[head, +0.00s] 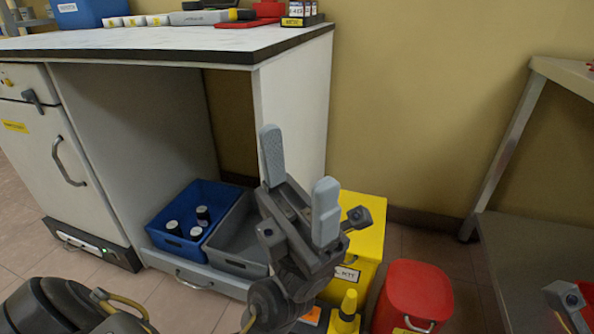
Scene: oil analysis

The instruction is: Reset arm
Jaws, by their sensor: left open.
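My left gripper (299,185) is in the middle of the head view, with its two grey fingers pointing up and apart. It is open and nothing is between the fingers. It is in front of the white bench's right side panel, above the grey bin and the yellow box. Part of my right arm shows at the lower right edge; its fingertips cannot be made out clearly.
A white bench (160,42) holds small items. Below it are a blue bin (207,187) with several dark-capped containers and a grey bin (238,225). A yellow box (370,215) and red bin (418,290) stand right of it. A grey shelf (520,250) is far right.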

